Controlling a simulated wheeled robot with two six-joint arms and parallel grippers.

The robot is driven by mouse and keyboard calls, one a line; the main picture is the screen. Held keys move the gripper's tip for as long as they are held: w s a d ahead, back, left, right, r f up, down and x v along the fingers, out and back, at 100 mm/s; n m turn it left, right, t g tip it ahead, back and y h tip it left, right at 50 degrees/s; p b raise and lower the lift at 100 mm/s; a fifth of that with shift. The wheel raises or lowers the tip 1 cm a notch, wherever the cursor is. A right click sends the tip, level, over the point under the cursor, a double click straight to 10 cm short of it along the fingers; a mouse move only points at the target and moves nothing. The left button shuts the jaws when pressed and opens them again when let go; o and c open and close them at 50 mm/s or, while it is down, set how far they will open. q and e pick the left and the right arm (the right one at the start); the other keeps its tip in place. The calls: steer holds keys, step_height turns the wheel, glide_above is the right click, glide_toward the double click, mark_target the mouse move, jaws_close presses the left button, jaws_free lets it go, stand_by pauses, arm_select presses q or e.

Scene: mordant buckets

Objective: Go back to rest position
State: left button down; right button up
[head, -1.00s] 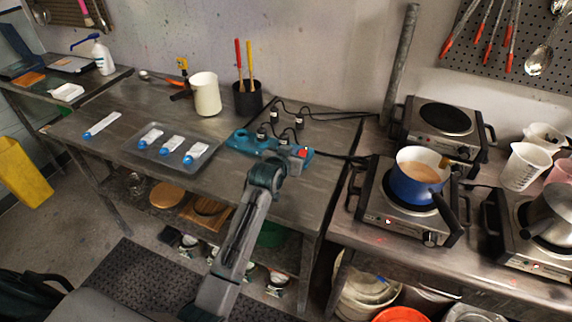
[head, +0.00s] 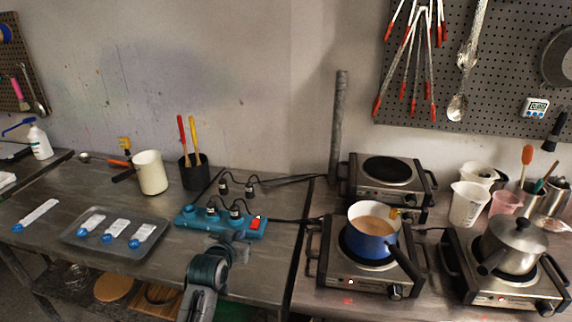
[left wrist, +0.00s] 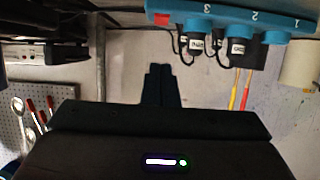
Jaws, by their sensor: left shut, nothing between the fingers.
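My left gripper (head: 240,245) is at the front edge of the left steel table, just below the blue power strip (head: 215,221) in the head view. In the left wrist view its two dark fingers (left wrist: 161,72) are together with nothing between them. The power strip also shows along the top of the left wrist view (left wrist: 235,16), apart from the fingers. It has several black plugs and a red switch (head: 256,224). My right gripper is in neither view.
At right, a blue pot (head: 372,243) of brown liquid and a steel kettle (head: 514,247) sit on hotplates.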

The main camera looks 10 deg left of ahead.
arm_select(q)
steer(key=s+a+f+g, duration=0.15)
steer(key=s+f, duration=0.25)
steer(key=s, duration=0.4)
steer(key=s+f+g, duration=0.3)
steer(key=s+f, duration=0.2)
steer(key=s, duration=0.2)
steer(key=s+a+f+g+y, duration=0.15)
steer(key=s+g, duration=0.45)
steer(key=s, duration=1.9)
steer(key=w+a+f+b, duration=0.1)
steer(key=a+f, duration=0.2)
steer(key=f, duration=2.7)
steer(key=s+a+f+g+b, duration=0.1)
steer(key=s+f+g, duration=0.1)
steer(key=s+f, duration=1.7)
step_height(320, 180, down, 3)
steer(key=shift+s+a+f, duration=0.2)
steer(key=shift+s+a, duration=0.05)
steer(key=shift+a, duration=0.05)
